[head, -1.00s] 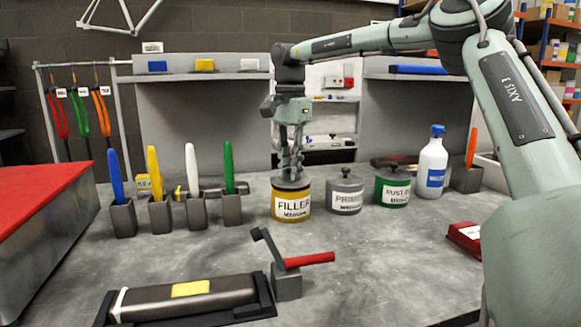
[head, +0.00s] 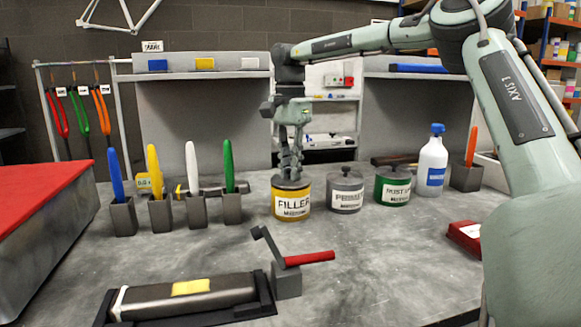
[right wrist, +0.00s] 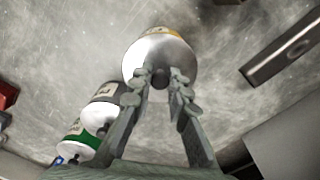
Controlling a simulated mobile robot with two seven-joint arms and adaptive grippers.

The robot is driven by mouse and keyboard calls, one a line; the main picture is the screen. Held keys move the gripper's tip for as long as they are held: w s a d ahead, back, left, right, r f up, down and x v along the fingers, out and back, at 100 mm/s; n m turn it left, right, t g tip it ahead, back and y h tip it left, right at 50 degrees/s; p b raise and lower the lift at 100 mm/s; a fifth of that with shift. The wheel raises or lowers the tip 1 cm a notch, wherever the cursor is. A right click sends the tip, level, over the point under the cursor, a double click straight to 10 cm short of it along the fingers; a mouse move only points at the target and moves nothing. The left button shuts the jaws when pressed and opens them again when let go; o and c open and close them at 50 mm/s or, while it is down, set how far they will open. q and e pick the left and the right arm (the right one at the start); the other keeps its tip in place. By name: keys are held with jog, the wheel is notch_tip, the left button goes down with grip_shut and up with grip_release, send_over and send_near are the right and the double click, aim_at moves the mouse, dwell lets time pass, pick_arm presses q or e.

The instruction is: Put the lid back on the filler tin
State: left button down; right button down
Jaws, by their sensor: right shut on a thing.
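The yellow filler tin (head: 291,205) stands upright on the grey bench in the head view. Its grey lid (head: 291,184) sits on top of the tin, with no clear gap between them. My right gripper (head: 291,172) points straight down above the tin and is shut on the lid's knob. In the right wrist view the lid (right wrist: 158,52) shows as a pale disc, with the fingers (right wrist: 161,80) on either side of its dark knob. A yellow edge of the tin shows behind the lid. My left gripper is in neither view.
The primer tin (head: 345,192) and the green tin (head: 392,188) stand close to the right of the filler tin, both lidded. A white bottle (head: 431,165) is beyond them. Holders with coloured handles stand to the left. A red-handled clamp (head: 290,262) is in front.

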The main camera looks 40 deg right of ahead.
jog(key=c, duration=0.9)
grip_release()
jog(key=shift+r, duration=3.5)
jog(key=shift+c, duration=0.3)
grip_shut()
